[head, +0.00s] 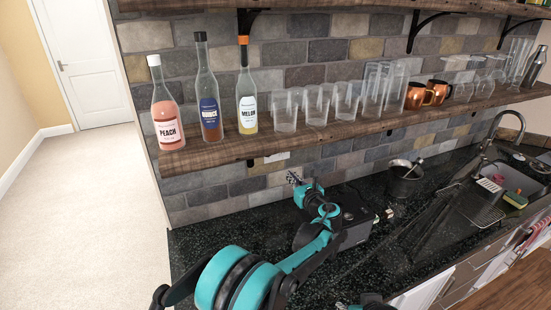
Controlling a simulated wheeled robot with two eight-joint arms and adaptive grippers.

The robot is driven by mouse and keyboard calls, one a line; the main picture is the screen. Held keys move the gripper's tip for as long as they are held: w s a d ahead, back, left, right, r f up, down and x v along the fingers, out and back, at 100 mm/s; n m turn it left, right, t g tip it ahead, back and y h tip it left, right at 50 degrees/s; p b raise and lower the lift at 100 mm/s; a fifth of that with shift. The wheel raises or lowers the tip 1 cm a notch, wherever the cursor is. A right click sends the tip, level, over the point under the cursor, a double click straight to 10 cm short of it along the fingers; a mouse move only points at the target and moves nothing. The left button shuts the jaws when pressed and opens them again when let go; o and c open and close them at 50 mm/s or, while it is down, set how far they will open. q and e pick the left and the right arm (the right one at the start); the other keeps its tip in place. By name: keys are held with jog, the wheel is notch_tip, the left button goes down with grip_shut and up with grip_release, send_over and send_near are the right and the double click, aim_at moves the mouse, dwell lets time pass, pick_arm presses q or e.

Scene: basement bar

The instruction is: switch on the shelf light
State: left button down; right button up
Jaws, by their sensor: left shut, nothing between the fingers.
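A small white plate (277,157), which looks like a wall switch, is on the stone wall just under the lower shelf (225,152). Its details are too small to tell, and I cannot see a lamp that shows whether the light is on. My left gripper (293,177) is shut and empty. It is raised above the black counter, just below and to the right of the plate in the picture; I cannot tell whether it touches the wall. My right gripper is not in view.
Bottles (208,90), clear glasses (318,104) and copper mugs (417,96) stand on the lower shelf above my left gripper. A black box (355,213), a dark bucket (404,178) and a sink (515,177) are to the right. The counter's left end (200,240) is clear.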

pick_arm(q)
jog(key=shift+w+a, duration=0.1)
jog(key=x, duration=1.3)
jog(key=shift+w+a+b, duration=0.2)
jog(key=shift+w+b, duration=0.15)
jog(key=shift+b, duration=0.1)
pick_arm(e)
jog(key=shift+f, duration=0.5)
